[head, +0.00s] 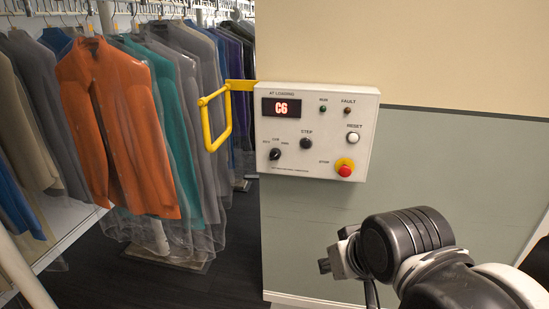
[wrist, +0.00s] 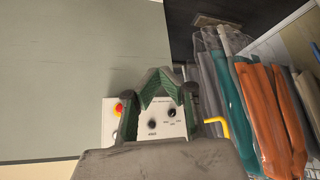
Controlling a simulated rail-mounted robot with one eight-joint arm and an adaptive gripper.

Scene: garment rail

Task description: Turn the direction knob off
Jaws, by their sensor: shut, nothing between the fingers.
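The direction knob (head: 275,154) is a small black rotary knob at the lower left of the white control box in the head view. Small labels surround it, too small to read surely, and its exact pointer angle is unclear. In the wrist view, the picture is turned over and the knob (wrist: 171,113) shows between my finger links. My gripper (wrist: 161,76) is shut and empty, its green-padded fingertips together.
The control box (head: 318,104) also carries a black step knob (head: 306,144), a white reset button (head: 352,137), a red stop button (head: 344,171) and a display reading C6. A yellow bar handle (head: 207,125) juts out on its left. Bagged garments (head: 118,120) hang further left.

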